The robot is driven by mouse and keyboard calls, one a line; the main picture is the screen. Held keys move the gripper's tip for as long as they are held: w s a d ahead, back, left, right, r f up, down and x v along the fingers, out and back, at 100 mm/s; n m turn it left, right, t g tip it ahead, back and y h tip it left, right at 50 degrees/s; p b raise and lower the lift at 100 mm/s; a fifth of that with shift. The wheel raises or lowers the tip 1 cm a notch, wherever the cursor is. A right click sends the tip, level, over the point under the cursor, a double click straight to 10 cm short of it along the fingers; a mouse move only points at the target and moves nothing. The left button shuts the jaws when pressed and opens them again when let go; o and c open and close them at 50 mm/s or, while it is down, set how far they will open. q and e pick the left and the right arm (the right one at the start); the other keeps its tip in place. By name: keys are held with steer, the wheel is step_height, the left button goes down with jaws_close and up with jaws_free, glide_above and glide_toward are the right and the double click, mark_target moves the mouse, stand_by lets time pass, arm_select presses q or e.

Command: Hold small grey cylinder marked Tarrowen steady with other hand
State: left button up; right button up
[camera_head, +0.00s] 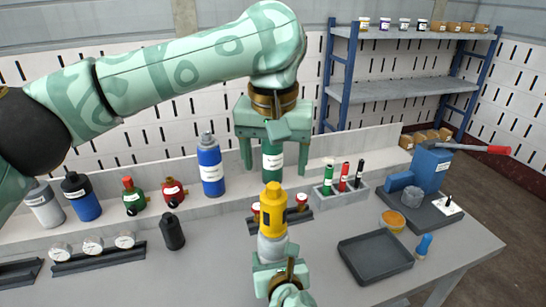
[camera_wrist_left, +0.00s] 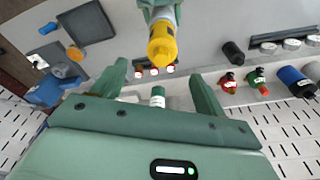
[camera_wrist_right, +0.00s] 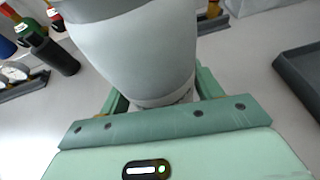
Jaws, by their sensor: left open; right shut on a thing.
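A small grey cylinder with a yellow valve top (camera_head: 272,246) is upright in my right gripper (camera_head: 274,272), above the bench; its label is too small to read. In the right wrist view the grey body (camera_wrist_right: 140,55) fills the space between the right fingers (camera_wrist_right: 160,98). My left gripper (camera_head: 273,158) is open, pointing down, behind and above the yellow top, with no contact visible. A green cylinder (camera_head: 272,165) shows between its fingers, standing farther back. In the left wrist view, the yellow top (camera_wrist_left: 162,45) lies beyond the open left fingers (camera_wrist_left: 160,82).
Blue (camera_head: 210,168), grey (camera_head: 44,207), red and green cylinders stand along the back ledge. A black cylinder (camera_head: 172,232) and gauges (camera_head: 93,246) are at left. An empty dark tray (camera_head: 375,258), a slotted holder (camera_head: 340,192) and a blue press (camera_head: 430,170) are at right.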

mark_target(273, 196)
arm_select(q)
steer(key=shift+a+f+n, duration=0.15)
steer(key=shift+n, duration=0.45)
steer(key=f, duration=0.4)
steer(key=w+f, duration=0.1)
steer(key=f, duration=0.6)
steer(key=shift+w+f, duration=0.3)
steer(key=shift+w, duration=0.1)
steer(key=c, duration=1.2)
steer(key=o, duration=1.1)
steer(key=shift+c, duration=0.2)
